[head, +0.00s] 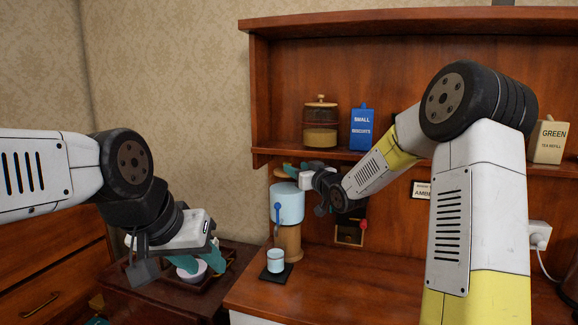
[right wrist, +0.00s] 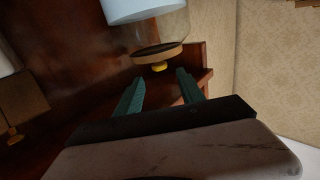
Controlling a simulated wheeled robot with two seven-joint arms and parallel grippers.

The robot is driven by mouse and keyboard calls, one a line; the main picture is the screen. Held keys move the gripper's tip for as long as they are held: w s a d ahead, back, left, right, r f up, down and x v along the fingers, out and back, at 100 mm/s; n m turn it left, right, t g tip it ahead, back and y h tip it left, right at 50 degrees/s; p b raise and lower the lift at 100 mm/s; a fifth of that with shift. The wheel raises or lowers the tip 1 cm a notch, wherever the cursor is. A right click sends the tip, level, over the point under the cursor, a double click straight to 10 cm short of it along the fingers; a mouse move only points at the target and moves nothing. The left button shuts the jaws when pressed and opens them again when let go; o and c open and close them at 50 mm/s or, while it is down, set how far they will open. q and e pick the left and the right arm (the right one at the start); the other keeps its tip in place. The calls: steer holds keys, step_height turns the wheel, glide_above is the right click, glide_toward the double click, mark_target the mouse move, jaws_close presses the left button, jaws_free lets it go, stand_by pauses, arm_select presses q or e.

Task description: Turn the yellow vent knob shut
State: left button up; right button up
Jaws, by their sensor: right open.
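The yellow vent knob (right wrist: 159,68) shows in the right wrist view, small and round, on the wooden lid (right wrist: 158,53) of a dispenser. That view appears upside down. In the head view the dispenser (head: 287,204) is a light blue cylinder on a wooden base. My right gripper (head: 296,167) hides its top and the knob there. In the right wrist view my right gripper (right wrist: 162,88) is open and empty, the knob ahead of and between its fingertips, apart from them. My left gripper (head: 202,262) is open at the left, low over a tray, with a white bowl (head: 191,271) by its fingers.
A small cup (head: 275,261) stands on a dark mat (head: 283,273) in front of the dispenser. A glass jar (head: 320,131), a blue box (head: 362,129) and a green-tea box (head: 548,142) stand on the shelf above. A red-tipped lever (head: 363,225) is on the back panel. The counter (head: 370,285) ahead is clear.

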steer(key=x, duration=0.6)
jaws_close()
